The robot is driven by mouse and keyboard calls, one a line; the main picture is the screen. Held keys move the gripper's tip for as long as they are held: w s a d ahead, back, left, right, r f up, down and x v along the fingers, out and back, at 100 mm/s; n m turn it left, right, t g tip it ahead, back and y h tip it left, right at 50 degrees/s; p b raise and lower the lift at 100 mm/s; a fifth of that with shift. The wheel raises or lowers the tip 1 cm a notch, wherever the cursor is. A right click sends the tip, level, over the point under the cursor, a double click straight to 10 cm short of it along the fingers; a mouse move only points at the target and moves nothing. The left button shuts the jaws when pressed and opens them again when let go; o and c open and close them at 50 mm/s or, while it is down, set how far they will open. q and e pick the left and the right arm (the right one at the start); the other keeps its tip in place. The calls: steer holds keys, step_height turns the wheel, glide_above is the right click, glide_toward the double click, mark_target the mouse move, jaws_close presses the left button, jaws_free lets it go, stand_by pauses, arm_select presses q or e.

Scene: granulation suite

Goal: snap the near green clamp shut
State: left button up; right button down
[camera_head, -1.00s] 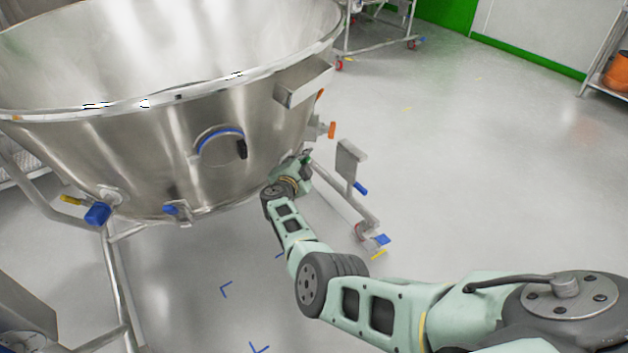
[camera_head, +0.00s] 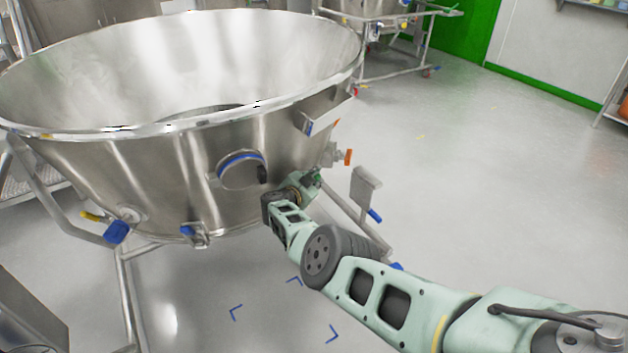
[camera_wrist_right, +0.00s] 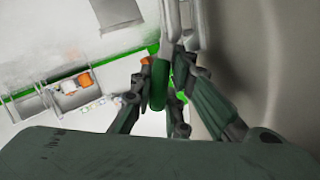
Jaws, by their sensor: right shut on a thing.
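The near green clamp shows in the right wrist view as a dark green handle (camera_wrist_right: 160,84) on a metal fitting beside the steel bowl wall. My right gripper (camera_wrist_right: 168,72) has its fingers on both sides of this handle and is shut on it. In the head view my right gripper (camera_head: 314,178) is against the lower right side of the large steel bowl (camera_head: 150,180). The clamp is mostly hidden there behind my gripper and wrist. I cannot tell how far the clamp is closed. My left gripper is in neither view.
A round port with a blue ring (camera_head: 240,170) is just left of my right wrist. An orange-handled valve (camera_head: 347,157) and a steel leg plate with a blue lever (camera_head: 366,190) are to the right. The floor (camera_head: 480,190) further right is open.

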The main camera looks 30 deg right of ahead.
steer(key=shift+s+f, duration=0.1)
steer(key=shift+f, duration=0.1)
steer(key=c, duration=1.7)
jaws_free()
steer(key=shift+r, duration=0.1)
